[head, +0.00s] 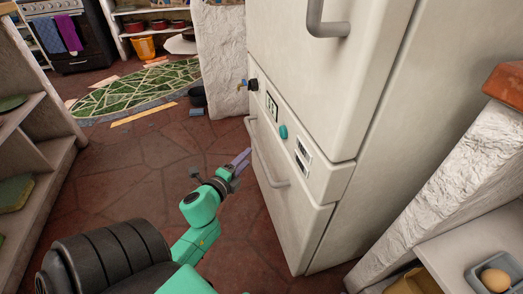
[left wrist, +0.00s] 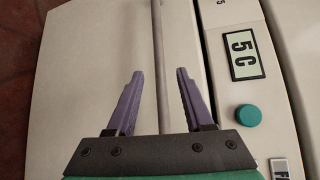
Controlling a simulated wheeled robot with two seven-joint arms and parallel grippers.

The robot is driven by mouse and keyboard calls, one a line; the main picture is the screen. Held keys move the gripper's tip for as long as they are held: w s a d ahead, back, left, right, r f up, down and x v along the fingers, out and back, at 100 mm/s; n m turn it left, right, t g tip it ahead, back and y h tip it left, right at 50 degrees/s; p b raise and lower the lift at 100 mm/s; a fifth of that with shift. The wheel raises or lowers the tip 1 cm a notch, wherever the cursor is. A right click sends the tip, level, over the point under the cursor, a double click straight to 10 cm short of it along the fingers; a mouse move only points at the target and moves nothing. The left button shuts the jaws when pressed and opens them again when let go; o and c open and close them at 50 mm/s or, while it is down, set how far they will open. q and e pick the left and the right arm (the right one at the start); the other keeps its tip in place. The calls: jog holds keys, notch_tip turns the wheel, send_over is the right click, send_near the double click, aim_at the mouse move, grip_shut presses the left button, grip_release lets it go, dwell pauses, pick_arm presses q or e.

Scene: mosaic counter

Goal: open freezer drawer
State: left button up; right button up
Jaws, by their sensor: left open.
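The freezer drawer (head: 290,215) is the white lower front of the fridge in the head view, and it looks shut. Its long grey bar handle (head: 262,158) stands out from the front. The handle (left wrist: 160,40) also shows in the left wrist view, running up the picture between my fingers. My left gripper (head: 245,156) is open, its purple fingers pointing at the handle. In the left wrist view my left gripper (left wrist: 160,75) has one finger on each side of the bar, apart from it. I cannot tell how deep the bar lies between them. My right gripper is not in view.
The upper fridge door (head: 300,75) has its own handle (head: 322,22). A panel with a 5 C display (left wrist: 243,55) and a teal knob (left wrist: 248,115) sits beside the drawer. Open shelves (head: 40,150) stand at left. The stone floor (head: 150,165) before the drawer is clear.

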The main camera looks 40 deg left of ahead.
aim_at(257, 145)
pick_arm(q)
jog(key=b+x, duration=0.1)
jog(key=x, duration=0.7)
jog(key=shift+w, duration=0.25)
jog(key=shift+c, duration=0.4)
grip_shut()
jog(key=shift+f, duration=0.1)
dwell(0.4)
